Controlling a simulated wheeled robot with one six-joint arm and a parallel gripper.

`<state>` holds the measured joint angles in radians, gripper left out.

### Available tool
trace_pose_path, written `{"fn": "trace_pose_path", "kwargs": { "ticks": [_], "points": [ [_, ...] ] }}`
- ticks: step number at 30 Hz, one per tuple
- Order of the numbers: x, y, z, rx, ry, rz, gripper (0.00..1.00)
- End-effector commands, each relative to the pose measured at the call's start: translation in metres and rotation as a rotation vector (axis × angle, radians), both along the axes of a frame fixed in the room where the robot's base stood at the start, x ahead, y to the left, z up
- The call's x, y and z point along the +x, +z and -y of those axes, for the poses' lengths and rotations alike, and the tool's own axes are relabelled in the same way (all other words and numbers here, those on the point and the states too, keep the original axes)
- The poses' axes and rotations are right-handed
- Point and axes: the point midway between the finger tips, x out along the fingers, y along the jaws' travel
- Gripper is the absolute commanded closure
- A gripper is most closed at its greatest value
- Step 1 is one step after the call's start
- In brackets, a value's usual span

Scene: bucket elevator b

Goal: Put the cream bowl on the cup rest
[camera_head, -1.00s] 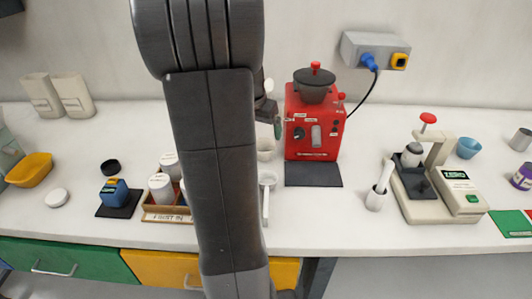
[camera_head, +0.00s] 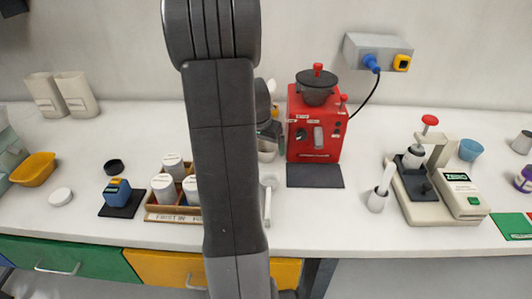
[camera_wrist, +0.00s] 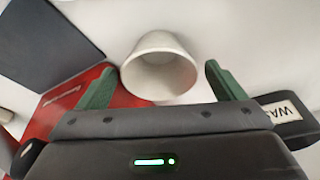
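The cream bowl (camera_wrist: 160,45) is in the upper middle of the wrist view, its open mouth facing the camera. In the head view a pale part of it (camera_head: 267,156) shows left of the red machine, mostly hidden by my gripper. My gripper (camera_wrist: 160,75) has its green fingers spread, one on each side of the bowl, with gaps visible on both sides. In the head view my gripper (camera_head: 269,132) is just above the bowl. The likely cup rest is the dark flat pad (camera_head: 315,176) in front of the red machine; it also shows in the wrist view (camera_wrist: 45,40).
The red machine (camera_head: 316,128) stands close right of my gripper. A white handled scoop (camera_head: 267,205) lies in front of the bowl. A wooden rack (camera_head: 173,213) with white canisters is to the left. A dark labelled object (camera_wrist: 285,115) is near the right finger.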

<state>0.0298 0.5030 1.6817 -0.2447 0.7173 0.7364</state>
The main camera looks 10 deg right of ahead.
Motion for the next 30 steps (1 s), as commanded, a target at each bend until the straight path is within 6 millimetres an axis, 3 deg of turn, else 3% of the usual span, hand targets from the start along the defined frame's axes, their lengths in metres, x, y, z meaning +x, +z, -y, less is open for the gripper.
{"fn": "trace_pose_path", "kwargs": {
  "ticks": [1, 6, 8, 15, 20, 26, 30],
  "points": [
    [0.0, 0.0, 0.0, 0.0, 0.0, 0.0, 0.21],
    [0.0, 0.0, 0.0, 0.0, 0.0, 0.0, 0.54],
    [0.0, 0.001, 0.0, -0.001, 0.0, 0.001, 0.59],
    [0.0, 0.002, 0.0, 0.0, 0.0, 0.001, 0.6],
    [0.001, 0.014, 0.0, 0.0, 0.0, 0.005, 0.6],
    [0.001, 0.048, 0.0, -0.001, 0.0, 0.005, 0.6],
    [0.001, 0.082, 0.0, 0.0, 0.0, 0.007, 0.6]
  ]
}}
